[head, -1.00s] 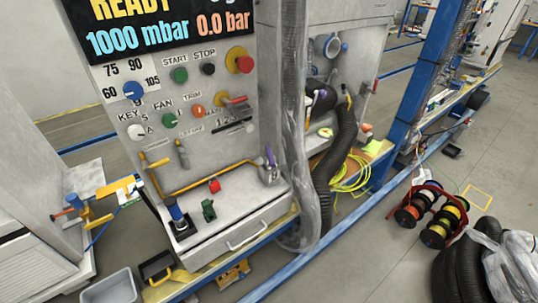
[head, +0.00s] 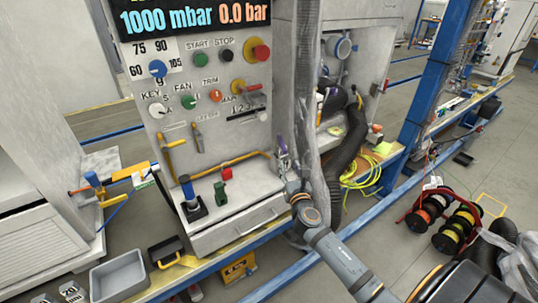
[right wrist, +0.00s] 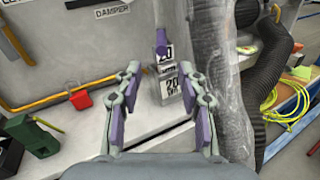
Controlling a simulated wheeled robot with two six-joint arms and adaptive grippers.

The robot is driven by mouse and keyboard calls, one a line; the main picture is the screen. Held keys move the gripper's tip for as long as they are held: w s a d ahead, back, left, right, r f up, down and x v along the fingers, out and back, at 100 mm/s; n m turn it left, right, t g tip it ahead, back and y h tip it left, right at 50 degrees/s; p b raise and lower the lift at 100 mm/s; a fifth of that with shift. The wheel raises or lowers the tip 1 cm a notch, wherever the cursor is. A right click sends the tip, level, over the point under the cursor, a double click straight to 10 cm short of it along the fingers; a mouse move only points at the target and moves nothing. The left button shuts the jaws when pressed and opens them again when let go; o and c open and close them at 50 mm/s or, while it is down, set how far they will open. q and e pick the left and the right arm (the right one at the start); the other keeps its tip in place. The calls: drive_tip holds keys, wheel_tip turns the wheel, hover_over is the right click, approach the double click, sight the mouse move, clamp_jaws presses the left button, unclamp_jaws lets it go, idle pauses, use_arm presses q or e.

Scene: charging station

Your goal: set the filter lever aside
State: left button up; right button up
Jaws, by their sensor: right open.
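A slim purple-topped upright piece (right wrist: 162,43), which may be the filter lever, stands at the right end of the grey shelf beside the panel. Grey blocks marked 20 (right wrist: 169,82) sit at its foot. In the head view its purple part (head: 281,143) shows just beyond my right gripper (head: 286,165). In the right wrist view my right gripper (right wrist: 161,72) is open and empty. The purple piece stands ahead of the gap between its fingers, and I see no contact. My left gripper is not in view.
A clear ribbed hose (right wrist: 215,80) hangs close to the right finger. A red padlock (right wrist: 80,98) and a green block (right wrist: 32,135) are on the shelf to the left. A yellow pipe (head: 235,160) runs along the panel. The shelf's front middle is clear.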

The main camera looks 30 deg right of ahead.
sight(285, 152)
drive_tip(key=x, duration=1)
drive_tip(key=shift+w+d+f, duration=0.15)
drive_tip(key=shift+w+d, duration=0.05)
drive_tip(key=shift+w, duration=0.05)
clamp_jaws()
